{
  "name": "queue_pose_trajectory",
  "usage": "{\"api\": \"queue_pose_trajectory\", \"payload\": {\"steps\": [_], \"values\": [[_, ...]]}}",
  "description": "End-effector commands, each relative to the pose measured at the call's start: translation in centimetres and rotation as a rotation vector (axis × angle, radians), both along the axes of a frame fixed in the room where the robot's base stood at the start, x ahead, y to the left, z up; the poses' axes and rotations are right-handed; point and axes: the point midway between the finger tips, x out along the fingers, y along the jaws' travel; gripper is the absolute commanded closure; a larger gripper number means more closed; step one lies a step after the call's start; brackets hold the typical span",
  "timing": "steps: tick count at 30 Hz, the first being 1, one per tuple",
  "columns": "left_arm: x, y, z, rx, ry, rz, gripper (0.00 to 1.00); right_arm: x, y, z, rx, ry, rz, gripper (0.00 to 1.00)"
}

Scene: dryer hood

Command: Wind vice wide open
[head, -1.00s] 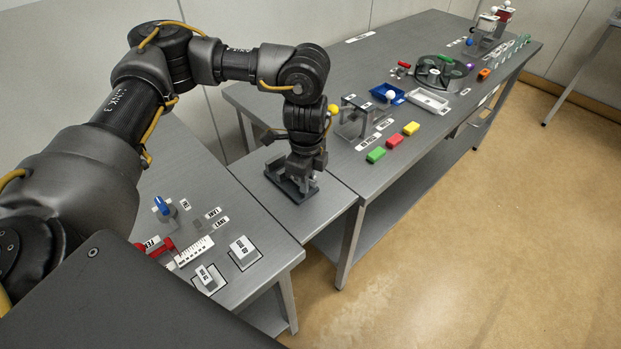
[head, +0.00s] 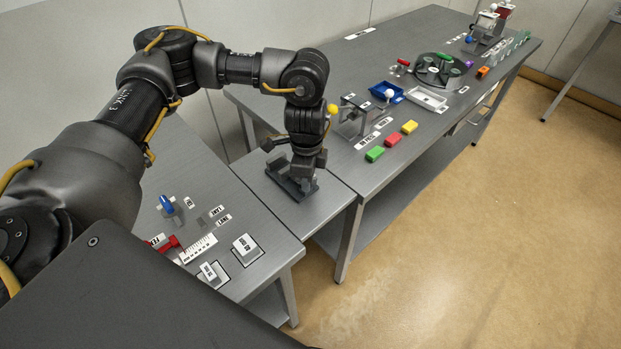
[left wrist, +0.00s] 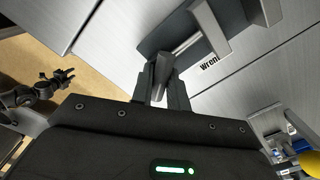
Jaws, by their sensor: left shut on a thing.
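The grey vice (head: 293,188) stands on the small middle table, below my left gripper (head: 306,166). The gripper and wrist hide much of it in the head view. In the left wrist view my left gripper (left wrist: 162,92) is shut on a grey handle bar (left wrist: 162,68), with a finger on each side. The vice's grey body and blocks (left wrist: 212,30) show beyond it, with a rod between them. I cannot tell how wide the jaws stand apart. A dark claw-like part, which looks like my right gripper (left wrist: 62,78), shows at the left of that view; its fingers are too small to read.
The left table holds a blue-handled part (head: 166,203), a red lever (head: 168,244) and labelled blocks (head: 245,246). The long right table has coloured blocks (head: 392,140), a blue tray (head: 386,90) and a round dark fixture (head: 440,70). The middle table's front is clear.

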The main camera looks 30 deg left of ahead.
Motion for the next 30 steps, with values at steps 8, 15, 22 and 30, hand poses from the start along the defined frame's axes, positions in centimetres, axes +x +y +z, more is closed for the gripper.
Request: {"api": "queue_pose_trajectory", "payload": {"steps": [8, 15, 22, 30], "values": [[-0.1, 0.2, 0.2, 0.006, 0.004, 0.152, 1.00, 0.0, 0.0, 2.3, 0.000, 0.000, 0.000, 0.64], [0.0, 0.3, 0.0, 0.006, 0.001, 0.192, 1.00, 0.0, 0.0, 2.5, 0.000, 0.000, 0.000, 0.64], [0.0, 0.3, 0.0, 0.006, 0.001, 0.195, 1.00, 0.0, 0.0, 2.5, 0.000, 0.000, 0.000, 0.64], [0.0, 0.3, 0.3, 0.006, 0.005, 0.319, 1.00, 0.0, 0.0, 4.7, 0.000, 0.000, 0.000, 0.64]]}}
